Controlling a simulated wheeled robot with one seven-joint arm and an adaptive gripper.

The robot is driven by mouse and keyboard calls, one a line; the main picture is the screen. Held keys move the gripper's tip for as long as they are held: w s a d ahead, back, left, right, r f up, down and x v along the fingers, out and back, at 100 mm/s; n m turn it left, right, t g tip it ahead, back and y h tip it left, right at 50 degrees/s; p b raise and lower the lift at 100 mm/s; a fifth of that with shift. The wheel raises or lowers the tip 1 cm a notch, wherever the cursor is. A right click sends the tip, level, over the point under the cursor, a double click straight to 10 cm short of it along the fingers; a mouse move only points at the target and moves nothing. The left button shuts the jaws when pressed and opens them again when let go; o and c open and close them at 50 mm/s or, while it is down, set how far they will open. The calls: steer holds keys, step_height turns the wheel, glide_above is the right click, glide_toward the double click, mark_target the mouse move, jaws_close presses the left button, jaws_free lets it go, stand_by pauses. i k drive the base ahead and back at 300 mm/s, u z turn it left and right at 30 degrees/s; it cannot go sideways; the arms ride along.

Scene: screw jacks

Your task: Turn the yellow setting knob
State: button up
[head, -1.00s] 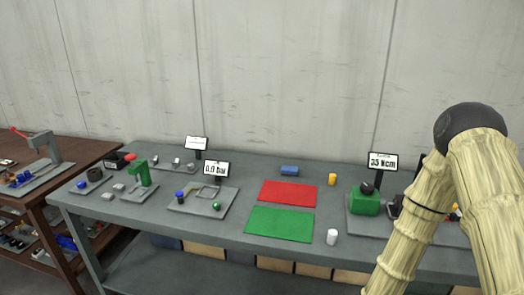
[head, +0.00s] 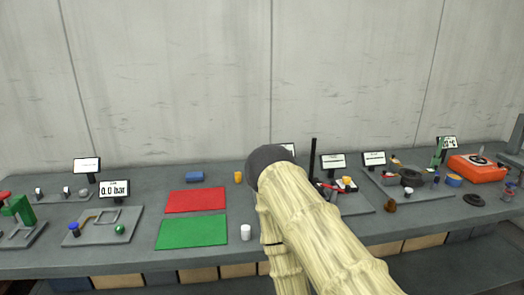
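I cannot tell for sure which part is the yellow setting knob. A small yellow piece (head: 347,181) shows on a fixture just right of my arm, beside red and dark parts; it is too small to make out as a knob. A separate yellow-orange cylinder (head: 239,177) stands on the grey bench left of my arm. My arm crosses the middle of the view and hides part of the bench behind it. My gripper is out of sight.
The long grey bench (head: 140,184) carries a red mat (head: 196,200), a green mat (head: 192,231), a white cylinder (head: 246,232) and a blue block (head: 195,176). Fixtures with small displays stand left and right. An orange device (head: 476,168) is at the far right.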

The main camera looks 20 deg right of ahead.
mark_target(346, 179)
steer(key=z, duration=0.85)
steer(key=k, duration=0.5)
steer(key=z, duration=1.55)
steer(key=i, duration=1.1)
steer(key=u, duration=1.9)
